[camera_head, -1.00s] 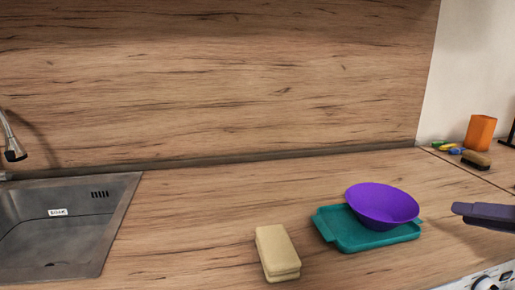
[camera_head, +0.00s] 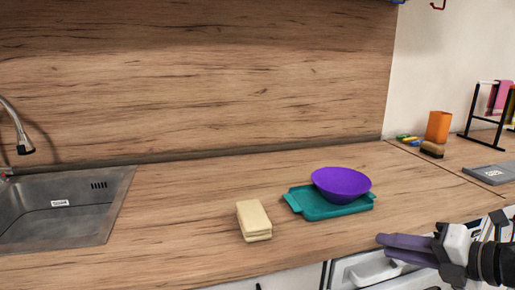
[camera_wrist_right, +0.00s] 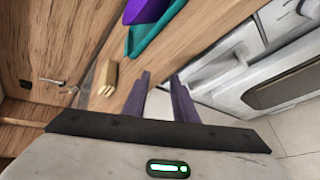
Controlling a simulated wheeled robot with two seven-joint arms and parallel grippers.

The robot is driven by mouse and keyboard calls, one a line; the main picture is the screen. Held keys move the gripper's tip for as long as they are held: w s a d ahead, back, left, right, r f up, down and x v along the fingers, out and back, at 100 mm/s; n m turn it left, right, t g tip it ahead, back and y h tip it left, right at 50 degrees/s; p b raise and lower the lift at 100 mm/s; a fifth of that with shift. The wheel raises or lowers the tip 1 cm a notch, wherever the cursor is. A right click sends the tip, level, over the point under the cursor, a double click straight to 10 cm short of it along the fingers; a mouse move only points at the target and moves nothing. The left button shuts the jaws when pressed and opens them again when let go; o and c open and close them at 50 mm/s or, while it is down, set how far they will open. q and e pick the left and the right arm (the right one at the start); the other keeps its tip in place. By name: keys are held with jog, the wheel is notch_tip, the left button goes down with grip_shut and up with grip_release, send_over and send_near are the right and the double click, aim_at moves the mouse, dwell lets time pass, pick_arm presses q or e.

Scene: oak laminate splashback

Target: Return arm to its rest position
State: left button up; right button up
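My right gripper (camera_head: 384,241) is in front of the counter's front edge, to the right of and below the tray in the head view. In the right wrist view its two dark purple fingers (camera_wrist_right: 160,76) stand apart with nothing between them, so it is open and empty. My left gripper is not in view. A purple bowl (camera_head: 341,183) sits on a teal tray (camera_head: 322,210) on the counter; bowl (camera_wrist_right: 134,8) and tray (camera_wrist_right: 149,36) also show in the wrist view. A beige sponge-like block (camera_head: 254,220) lies left of the tray.
A metal sink (camera_head: 64,232) with a faucet (camera_head: 17,130) is at the left. An orange cup (camera_head: 438,126), a brush (camera_head: 432,150), a black rack (camera_head: 486,128) and a grey object (camera_head: 487,173) are at the right. A white appliance front (camera_head: 361,270) lies below the counter edge.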

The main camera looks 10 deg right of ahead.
jog(key=s+a+f+m+y, duration=0.1)
jog(key=s+a+f+m, duration=0.1)
jog(key=a+f+m, duration=0.55)
jog(key=s+a+f+m, duration=0.2)
jog(key=a+f+m, duration=0.2)
jog(key=a+f, duration=0.55)
jog(key=s+a+f+m+g+h+p, duration=0.1)
jog(key=s+a+f+m+g+h, duration=0.1)
jog(key=s+f+m, duration=1.2)
jog(key=shift+s+a+f+g+h, duration=0.4)
jog(key=shift+a+f+h, duration=0.2)
jog(key=shift+a+h, duration=0.35)
jog(key=shift+a, duration=0.1)
